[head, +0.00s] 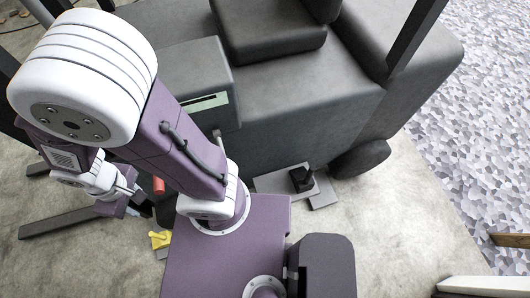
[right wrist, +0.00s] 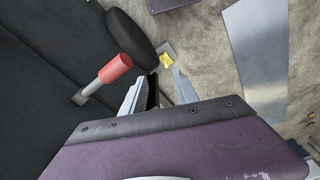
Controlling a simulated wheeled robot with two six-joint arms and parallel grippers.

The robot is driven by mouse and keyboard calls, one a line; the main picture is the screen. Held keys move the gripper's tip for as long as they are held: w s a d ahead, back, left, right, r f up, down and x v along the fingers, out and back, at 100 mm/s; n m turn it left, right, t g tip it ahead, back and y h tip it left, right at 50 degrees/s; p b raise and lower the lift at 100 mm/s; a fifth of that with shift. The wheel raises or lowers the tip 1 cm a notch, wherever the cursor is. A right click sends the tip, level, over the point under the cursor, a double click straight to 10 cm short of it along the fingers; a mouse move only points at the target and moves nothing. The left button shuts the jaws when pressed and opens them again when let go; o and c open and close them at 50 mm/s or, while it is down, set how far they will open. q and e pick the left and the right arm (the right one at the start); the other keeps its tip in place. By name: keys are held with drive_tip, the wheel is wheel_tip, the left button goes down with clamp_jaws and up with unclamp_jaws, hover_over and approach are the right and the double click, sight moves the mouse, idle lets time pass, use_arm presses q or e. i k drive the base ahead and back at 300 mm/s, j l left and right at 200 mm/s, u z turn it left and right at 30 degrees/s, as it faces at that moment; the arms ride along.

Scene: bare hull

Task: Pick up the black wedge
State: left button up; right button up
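My right gripper (head: 134,203) shows in the head view at the lower left, low over the floor. In the right wrist view its two fingers (right wrist: 158,88) are apart. A narrow black piece (right wrist: 153,92), which looks like the black wedge, shows between them, close to the left finger. A gap with floor showing separates it from the right finger. Its lower part is hidden by the gripper's housing, and I cannot tell whether a finger touches it. In the head view a small dark shape (head: 147,210) shows at the fingertips. My left gripper is not in view.
A large grey padded hull (head: 300,110) fills the back. A black block (head: 301,179) sits on grey plates (head: 270,183) beside it.

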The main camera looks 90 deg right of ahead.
sight(304, 170)
drive_tip(key=z, duration=0.45)
drive_tip(key=k+z, duration=0.15)
drive_tip(key=z, duration=0.75)
drive_tip(key=k+l+z, duration=0.1)
drive_tip(key=z, duration=0.4)
drive_tip(key=l+z, duration=0.15)
drive_tip(key=z, duration=0.3)
drive_tip(key=l+z, duration=0.15)
drive_tip(key=z, duration=0.35)
drive_tip(key=l+z, duration=0.15)
drive_tip(key=z, duration=0.3)
